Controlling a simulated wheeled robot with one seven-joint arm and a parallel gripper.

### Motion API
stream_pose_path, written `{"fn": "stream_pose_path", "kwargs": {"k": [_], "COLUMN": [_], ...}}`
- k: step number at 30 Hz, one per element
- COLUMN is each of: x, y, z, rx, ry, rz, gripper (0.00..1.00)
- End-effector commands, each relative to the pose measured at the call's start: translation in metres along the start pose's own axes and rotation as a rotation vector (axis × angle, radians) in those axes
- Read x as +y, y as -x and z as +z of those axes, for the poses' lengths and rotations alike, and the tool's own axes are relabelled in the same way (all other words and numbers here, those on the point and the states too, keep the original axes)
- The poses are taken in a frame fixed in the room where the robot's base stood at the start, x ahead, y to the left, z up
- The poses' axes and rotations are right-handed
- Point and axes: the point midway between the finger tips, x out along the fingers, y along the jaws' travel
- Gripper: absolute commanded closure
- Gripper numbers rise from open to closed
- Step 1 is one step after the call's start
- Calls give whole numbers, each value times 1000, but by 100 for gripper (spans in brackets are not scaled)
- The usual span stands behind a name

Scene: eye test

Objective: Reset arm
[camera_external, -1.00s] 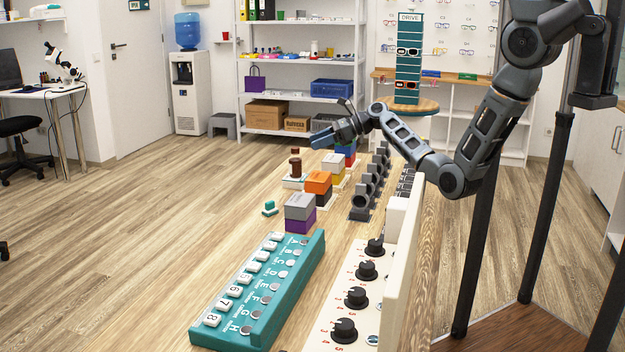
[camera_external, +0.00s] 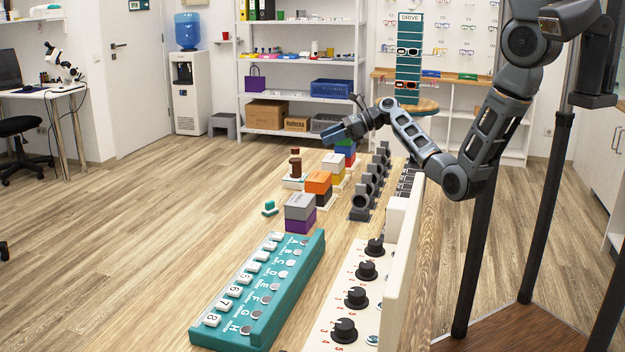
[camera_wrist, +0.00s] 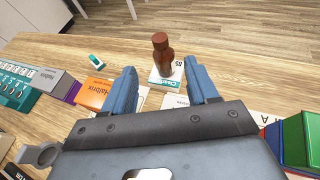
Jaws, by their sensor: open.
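My gripper (camera_external: 340,135) is open above the far part of the long wooden table. In the wrist view its two blue fingers (camera_wrist: 160,88) stand apart with nothing held between them. A brown bottle (camera_wrist: 163,55) stands upright on a white and teal card beyond the fingers; it also shows in the external view (camera_external: 295,165), to the left of and below my gripper. The arm reaches in from the right.
Coloured boxes, including an orange one (camera_external: 318,182) and a grey and purple one (camera_external: 300,213), stand in a row. A teal lettered panel (camera_external: 265,290), black knobs (camera_external: 357,297), dark ring stands (camera_external: 361,205) and a small teal item (camera_external: 269,208) are nearby.

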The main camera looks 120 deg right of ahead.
Motion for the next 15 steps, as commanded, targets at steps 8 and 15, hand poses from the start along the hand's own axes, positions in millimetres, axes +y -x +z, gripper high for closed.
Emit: {"fn": "stream_pose_path", "kwargs": {"k": [8, 15], "x": [83, 184], "y": [-28, -26], "z": [-12, -15], "rx": [20, 20], "ry": [344, 861], "rz": [-25, -71], "gripper": [42, 42]}}
